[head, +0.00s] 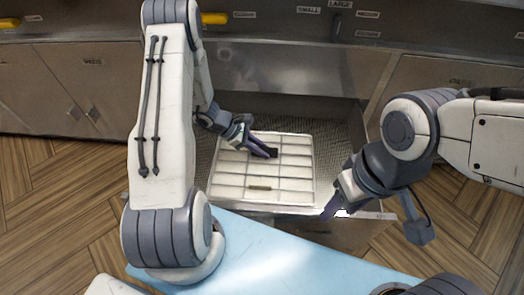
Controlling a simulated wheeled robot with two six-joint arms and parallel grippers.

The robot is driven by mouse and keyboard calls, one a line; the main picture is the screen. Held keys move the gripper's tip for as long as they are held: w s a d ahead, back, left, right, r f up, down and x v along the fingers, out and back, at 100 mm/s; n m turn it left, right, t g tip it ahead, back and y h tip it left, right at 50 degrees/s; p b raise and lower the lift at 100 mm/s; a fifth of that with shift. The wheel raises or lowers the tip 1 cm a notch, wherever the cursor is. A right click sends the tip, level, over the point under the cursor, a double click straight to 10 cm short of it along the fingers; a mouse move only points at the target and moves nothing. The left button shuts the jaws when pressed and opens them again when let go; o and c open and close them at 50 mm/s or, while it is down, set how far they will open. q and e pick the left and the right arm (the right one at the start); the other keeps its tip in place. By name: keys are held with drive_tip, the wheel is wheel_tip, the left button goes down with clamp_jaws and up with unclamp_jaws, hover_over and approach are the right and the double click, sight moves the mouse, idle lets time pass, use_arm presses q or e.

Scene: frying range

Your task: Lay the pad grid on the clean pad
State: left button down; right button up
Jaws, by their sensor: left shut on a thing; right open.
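The clean pad (226,168) is a white rectangle in the open pan-like drawer below the counter. The pad grid (281,166) shows as thin grey lines over the pad, dividing it into several cells. I cannot tell whether the grid touches the pad everywhere. A small olive-brown bar (260,187) shows near the middle of its front part. My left gripper (270,152) is shut on the grid near its middle, and its fingers hide the spot it grips. My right gripper (333,211) is open and empty, near the drawer's front right edge.
The mesh-like drawer wall (345,140) rises behind and to the right of the pad. The steel counter front (290,68) stands behind it, with labels and yellow handles (214,18) above. Cabinet doors (65,85) stand at left. Wooden floor (50,230) is clear at left.

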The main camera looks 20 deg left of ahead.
use_arm(q)
drive_tip(key=c, duration=0.8)
unclamp_jaws()
drive_tip(key=shift+s+f, duration=0.1)
drive_tip(key=shift+f, duration=0.15)
drive_tip(key=shift+o, duration=0.2)
drive_tip(key=shift+r, duration=0.15)
